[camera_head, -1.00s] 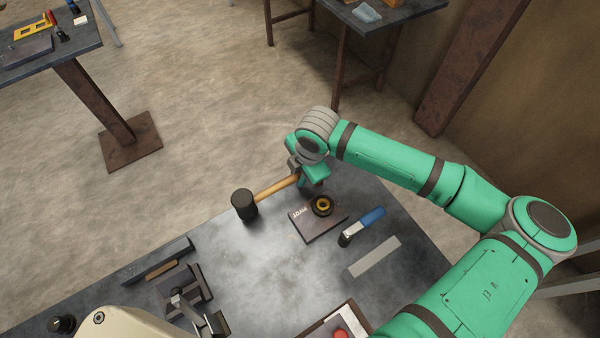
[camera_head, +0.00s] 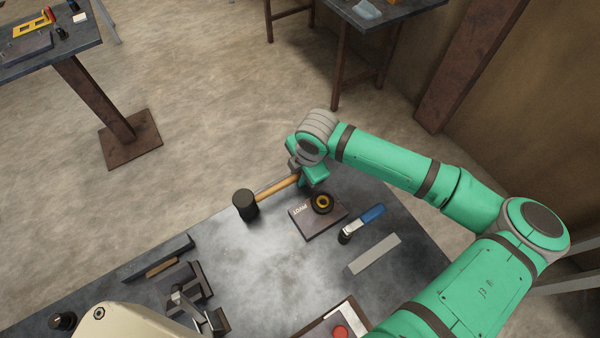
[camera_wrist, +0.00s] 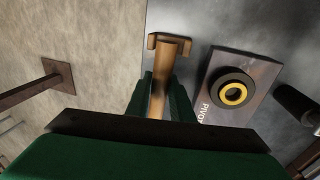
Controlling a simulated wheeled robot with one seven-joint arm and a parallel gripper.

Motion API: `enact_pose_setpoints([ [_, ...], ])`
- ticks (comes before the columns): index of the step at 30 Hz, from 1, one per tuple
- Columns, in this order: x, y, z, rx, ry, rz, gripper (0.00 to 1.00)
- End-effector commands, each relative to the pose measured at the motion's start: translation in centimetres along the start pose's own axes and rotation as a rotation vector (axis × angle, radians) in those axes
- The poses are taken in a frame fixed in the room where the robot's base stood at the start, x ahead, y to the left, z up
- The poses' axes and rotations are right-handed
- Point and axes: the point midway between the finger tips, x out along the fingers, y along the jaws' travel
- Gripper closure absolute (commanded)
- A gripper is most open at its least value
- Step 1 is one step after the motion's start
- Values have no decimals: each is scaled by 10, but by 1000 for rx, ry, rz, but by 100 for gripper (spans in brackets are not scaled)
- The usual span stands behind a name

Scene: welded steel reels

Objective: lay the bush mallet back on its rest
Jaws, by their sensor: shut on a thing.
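The bush mallet has a black cylindrical head (camera_head: 245,204) and a tan wooden handle (camera_head: 277,188), lying sideways by the far edge of the workbench. My gripper (camera_head: 300,177) is shut on the handle, which also shows between the fingers in the wrist view (camera_wrist: 158,100). A brown forked piece (camera_wrist: 153,42), possibly the rest, shows at the handle's free end in the wrist view. The handle end appears between its prongs; I cannot tell if they touch. In the wrist view the mallet head is hidden by my gripper.
A dark plate marked PIVOT (camera_head: 305,226) with a black and yellow ring (camera_head: 321,203) lies close beside my gripper. A blue-handled tool (camera_head: 371,216) and a grey strip (camera_head: 374,254) lie to its right. Metal fixtures (camera_head: 187,285) stand at the lower left; the bench middle is clear.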

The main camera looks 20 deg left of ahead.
Motion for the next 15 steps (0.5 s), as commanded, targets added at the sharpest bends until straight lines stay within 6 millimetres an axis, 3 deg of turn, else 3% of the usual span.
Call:
enact_pose_setpoints([
  [15, 8, -1, 0, 1, 1, 2, 100],
])
